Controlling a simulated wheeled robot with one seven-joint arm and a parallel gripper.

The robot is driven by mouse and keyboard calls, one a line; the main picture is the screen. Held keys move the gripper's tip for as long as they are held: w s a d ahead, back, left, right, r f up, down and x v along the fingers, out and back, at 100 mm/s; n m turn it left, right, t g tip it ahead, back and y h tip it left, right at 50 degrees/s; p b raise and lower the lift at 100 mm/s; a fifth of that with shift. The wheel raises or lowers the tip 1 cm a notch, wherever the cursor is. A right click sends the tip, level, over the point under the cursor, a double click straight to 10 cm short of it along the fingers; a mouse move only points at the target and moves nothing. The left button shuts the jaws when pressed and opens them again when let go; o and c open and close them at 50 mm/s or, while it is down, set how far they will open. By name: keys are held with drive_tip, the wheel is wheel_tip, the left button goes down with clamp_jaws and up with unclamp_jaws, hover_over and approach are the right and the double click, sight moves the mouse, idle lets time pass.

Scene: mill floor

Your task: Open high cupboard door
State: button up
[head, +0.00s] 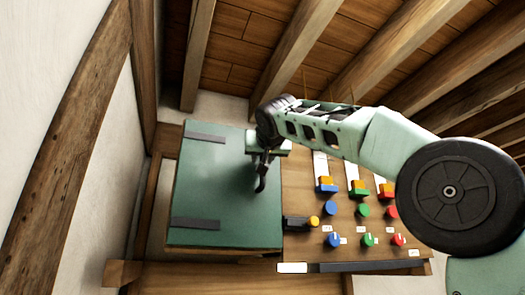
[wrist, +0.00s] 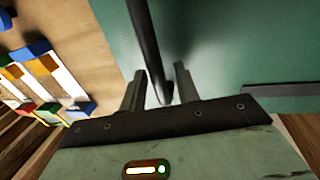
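The green cupboard door (head: 222,195) is at the left of the middle in the head view and appears shut. It also fills the upper right of the wrist view (wrist: 240,50). Its dark bar handle (wrist: 145,45) runs down between my gripper's fingers in the wrist view. My gripper (head: 262,172) is at the door's right side in the head view. In the wrist view its two fingers (wrist: 159,80) stand apart, one on each side of the handle, with gaps visible. In the head view, the handle and fingertips blend together as a dark shape.
A timber post and pale wall are at the left. Ceiling beams (head: 300,45) run above my arm.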

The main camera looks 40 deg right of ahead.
drive_tip(key=shift+w+d, duration=0.15)
drive_tip(key=shift+w, duration=0.1)
clamp_jaws()
drive_tip(key=shift+s+f, duration=0.1)
drive_tip(key=shift+s, duration=0.05)
